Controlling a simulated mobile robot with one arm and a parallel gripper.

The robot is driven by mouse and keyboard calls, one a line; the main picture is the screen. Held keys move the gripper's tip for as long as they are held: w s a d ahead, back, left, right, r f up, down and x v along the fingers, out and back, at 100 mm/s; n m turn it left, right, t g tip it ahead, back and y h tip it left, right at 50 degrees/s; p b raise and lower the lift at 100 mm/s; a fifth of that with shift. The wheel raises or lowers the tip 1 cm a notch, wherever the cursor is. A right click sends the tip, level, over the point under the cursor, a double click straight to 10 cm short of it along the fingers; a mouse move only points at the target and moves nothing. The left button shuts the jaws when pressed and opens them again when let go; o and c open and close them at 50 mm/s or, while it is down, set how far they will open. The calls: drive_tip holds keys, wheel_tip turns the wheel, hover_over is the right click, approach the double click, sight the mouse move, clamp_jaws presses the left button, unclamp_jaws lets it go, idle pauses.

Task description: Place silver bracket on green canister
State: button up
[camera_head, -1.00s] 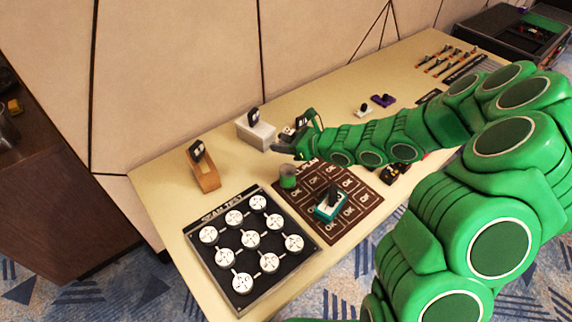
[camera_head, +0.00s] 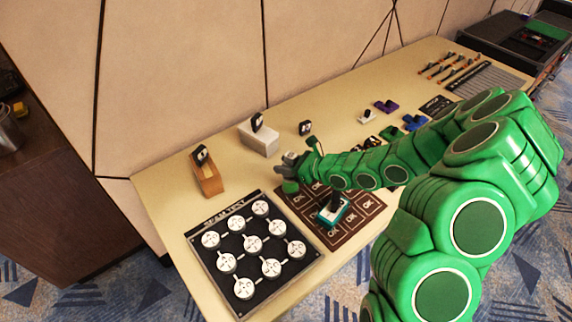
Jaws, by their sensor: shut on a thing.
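The green canister (camera_head: 290,187) stands at the top left corner of the brown OK board. My gripper (camera_head: 293,168) is just above it, at the end of my green arm. A small grey piece, which looks like the silver bracket (camera_head: 288,157), shows at the gripper's tip, and the gripper is shut on it. The fingers and the bracket's lower part are hard to make out. I cannot tell whether the bracket touches the canister.
The brown OK board (camera_head: 343,238) carries a teal block with a dark handle (camera_head: 333,210). The black SPAM TEST board (camera_head: 213,263) with white discs lies at front left. A wooden block (camera_head: 209,180) and a white box (camera_head: 259,140) stand behind. Blue and purple pieces lie farther right.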

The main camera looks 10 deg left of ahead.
drive_tip(key=shift+f, duration=0.1)
drive_tip(key=o, duration=1.2)
drive_tip(key=shift+s+d+r, duration=0.1)
drive_tip(key=shift+d+r, duration=0.1)
drive_tip(key=shift+d, duration=0.05)
drive_tip(key=v, duration=1.1)
drive_tip(key=shift+d, duration=0.15)
drive_tip(key=shift+s, duration=0.2)
